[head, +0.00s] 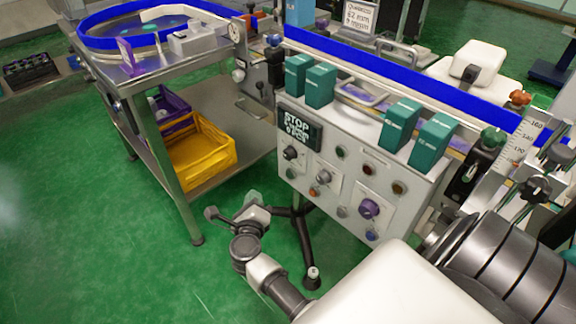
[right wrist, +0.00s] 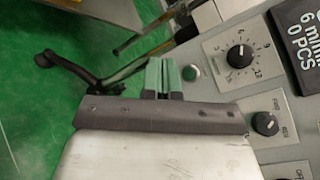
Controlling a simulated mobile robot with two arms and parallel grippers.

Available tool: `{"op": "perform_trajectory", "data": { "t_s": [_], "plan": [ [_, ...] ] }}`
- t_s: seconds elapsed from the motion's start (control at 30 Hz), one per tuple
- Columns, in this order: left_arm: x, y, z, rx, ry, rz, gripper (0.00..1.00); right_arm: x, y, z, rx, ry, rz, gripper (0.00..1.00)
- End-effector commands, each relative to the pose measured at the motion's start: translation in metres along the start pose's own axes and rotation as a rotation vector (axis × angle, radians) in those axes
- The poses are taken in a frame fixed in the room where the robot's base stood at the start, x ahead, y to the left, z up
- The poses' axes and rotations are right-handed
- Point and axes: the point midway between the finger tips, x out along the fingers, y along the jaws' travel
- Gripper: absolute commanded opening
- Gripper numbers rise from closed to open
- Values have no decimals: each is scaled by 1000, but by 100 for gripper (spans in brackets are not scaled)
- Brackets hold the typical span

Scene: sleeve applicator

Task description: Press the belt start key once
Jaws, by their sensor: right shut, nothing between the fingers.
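The control panel (head: 332,199) is a grey slanted face with a dark display (head: 299,128), dials and several coloured buttons. A small green round button (right wrist: 190,72) sits below the numbered dial (right wrist: 239,56); it also shows near the panel's left edge in the head view (head: 291,173). I cannot read a label that names the belt start key. My right gripper (head: 254,197) is shut and empty, in front of the panel's lower left corner. In the right wrist view its green fingertips (right wrist: 163,76) appear just left of the green button; contact cannot be seen. My left gripper is out of view.
Teal boxes (head: 320,85) stand on top of the panel housing, beside the blue-edged belt (head: 440,85). A steel table (head: 160,70) with a yellow crate (head: 205,160) below stands left. A black-legged stand (head: 305,240) is behind my right arm.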

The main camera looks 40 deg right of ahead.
Motion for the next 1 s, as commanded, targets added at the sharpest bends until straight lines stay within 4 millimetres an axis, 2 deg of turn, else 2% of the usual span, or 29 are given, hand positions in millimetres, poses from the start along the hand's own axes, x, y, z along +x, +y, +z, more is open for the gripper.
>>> {"op": "perform_trajectory", "data": {
  "t_s": [0.53,0.7,1.0],
  "plan": [
    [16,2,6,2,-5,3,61,49,-36,-35,-3,0,-2,0],
    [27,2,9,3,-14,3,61,56,-41,-40,-1,-1,0,0],
    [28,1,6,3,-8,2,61,58,-42,-42,-1,-1,0,0]
  ]
}}
